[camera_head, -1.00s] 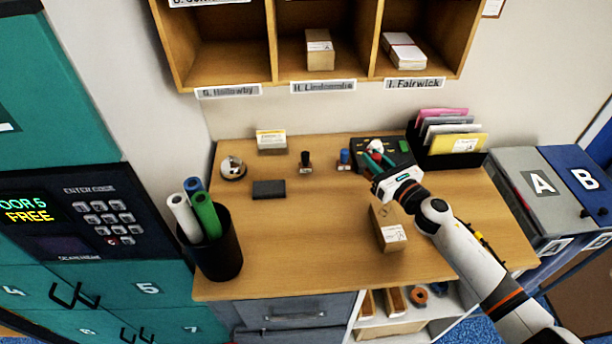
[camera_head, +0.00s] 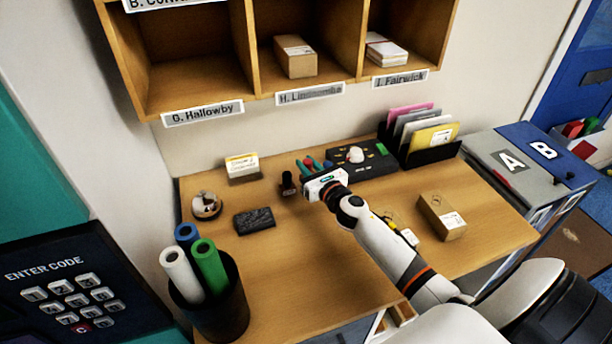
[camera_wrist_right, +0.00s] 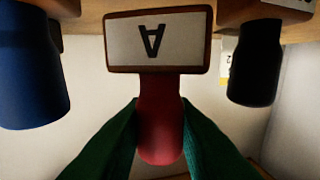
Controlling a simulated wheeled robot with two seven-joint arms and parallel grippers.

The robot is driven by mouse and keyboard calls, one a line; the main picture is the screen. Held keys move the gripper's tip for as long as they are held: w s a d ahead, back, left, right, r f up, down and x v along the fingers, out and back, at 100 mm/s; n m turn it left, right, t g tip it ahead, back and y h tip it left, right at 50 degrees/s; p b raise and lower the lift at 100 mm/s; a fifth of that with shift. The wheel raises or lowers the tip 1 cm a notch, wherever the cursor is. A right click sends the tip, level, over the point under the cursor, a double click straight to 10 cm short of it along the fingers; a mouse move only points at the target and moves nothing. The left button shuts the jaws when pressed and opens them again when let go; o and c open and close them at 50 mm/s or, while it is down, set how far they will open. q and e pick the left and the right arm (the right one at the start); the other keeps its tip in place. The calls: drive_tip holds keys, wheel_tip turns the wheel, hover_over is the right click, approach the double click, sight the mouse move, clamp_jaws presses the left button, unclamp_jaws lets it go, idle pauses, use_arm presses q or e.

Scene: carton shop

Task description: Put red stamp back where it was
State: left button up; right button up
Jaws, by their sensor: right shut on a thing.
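My right gripper (camera_head: 309,165) is over the back of the desk, with green fingers closed on the red stamp (camera_wrist_right: 160,122). In the right wrist view the stamp's red handle sits between the fingers, and its block carries a label with the letter A. A blue stamp (camera_wrist_right: 32,75) stands to one side and a black stamp (camera_wrist_right: 255,65) to the other. The black stamp also shows in the head view (camera_head: 287,184), just left of the gripper. The gripper mostly hides the red stamp there. I cannot tell whether its block touches the desk (camera_head: 290,270). My left gripper is out of view.
A black box (camera_head: 372,165) with a white knob is right of the gripper, beside a file holder (camera_head: 436,155). A dark pad (camera_head: 255,221), a card holder (camera_head: 243,170) and a pot (camera_head: 222,310) of rolls stand left. A carton (camera_head: 441,217) lies right.

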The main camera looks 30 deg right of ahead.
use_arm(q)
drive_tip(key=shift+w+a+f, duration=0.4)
use_arm(e)
drive_tip(key=shift+f, duration=1.2)
drive_tip(key=shift+f+b, duration=0.25)
drive_tip(key=shift+b, duration=0.25)
drive_tip(key=o, duration=0.8)
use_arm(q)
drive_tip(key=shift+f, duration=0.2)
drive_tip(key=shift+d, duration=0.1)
use_arm(e)
drive_tip(key=shift+r, duration=0.1)
